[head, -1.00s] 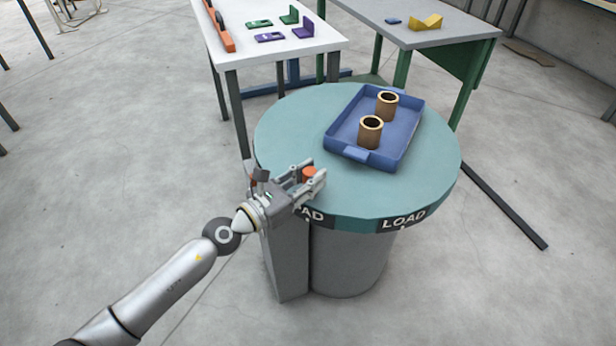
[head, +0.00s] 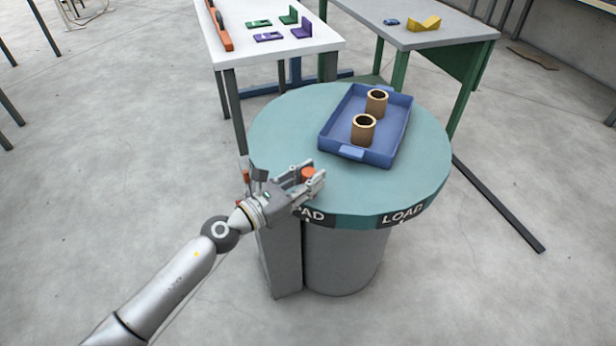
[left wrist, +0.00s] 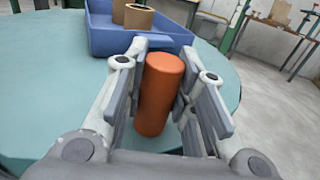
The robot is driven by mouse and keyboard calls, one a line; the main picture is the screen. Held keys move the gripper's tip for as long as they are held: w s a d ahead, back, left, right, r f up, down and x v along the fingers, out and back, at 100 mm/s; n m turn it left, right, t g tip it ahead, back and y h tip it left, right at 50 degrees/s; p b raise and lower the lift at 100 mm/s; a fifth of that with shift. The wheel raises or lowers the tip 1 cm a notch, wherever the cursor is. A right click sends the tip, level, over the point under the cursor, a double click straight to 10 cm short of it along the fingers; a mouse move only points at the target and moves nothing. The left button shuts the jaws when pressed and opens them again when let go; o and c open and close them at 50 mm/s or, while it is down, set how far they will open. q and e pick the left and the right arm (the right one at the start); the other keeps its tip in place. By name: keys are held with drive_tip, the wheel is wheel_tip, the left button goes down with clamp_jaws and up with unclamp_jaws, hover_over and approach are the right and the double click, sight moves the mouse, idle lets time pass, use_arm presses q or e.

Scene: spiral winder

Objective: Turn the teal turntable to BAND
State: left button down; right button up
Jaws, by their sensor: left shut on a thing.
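The teal turntable (head: 285,135) stands on a grey drum. Its rim shows a dark LOAD label (head: 402,215) at the front right. A second dark label (head: 309,214), partly hidden by my gripper and reading "AD", is at the front. An orange upright peg (head: 308,173) stands at the turntable's near left edge. My left gripper (head: 307,178) is shut on this orange peg, which shows between the fingers in the left wrist view (left wrist: 160,95). My right gripper is not in view.
A blue tray (head: 330,145) with two brown tubes (head: 364,130) sits on the turntable. A grey post (head: 282,258) stands beside the drum. Behind are a white table (head: 285,55) with green and purple brackets and a grey table (head: 455,30) with a yellow block.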

use_arm(q)
drive_tip(key=shift+s+d, duration=0.2)
drive_tip(key=shift+d, duration=0.05)
drive_tip(key=c, duration=1.2)
unclamp_jaws()
drive_tip(key=shift+d, duration=0.15)
drive_tip(key=shift+o, duration=0.2)
drive_tip(key=shift+a, duration=0.2)
drive_tip(key=shift+s+a, duration=0.15)
drive_tip(key=shift+a, duration=0.15)
drive_tip(key=v, duration=1.1)
drive_tip(key=shift+s, duration=0.1)
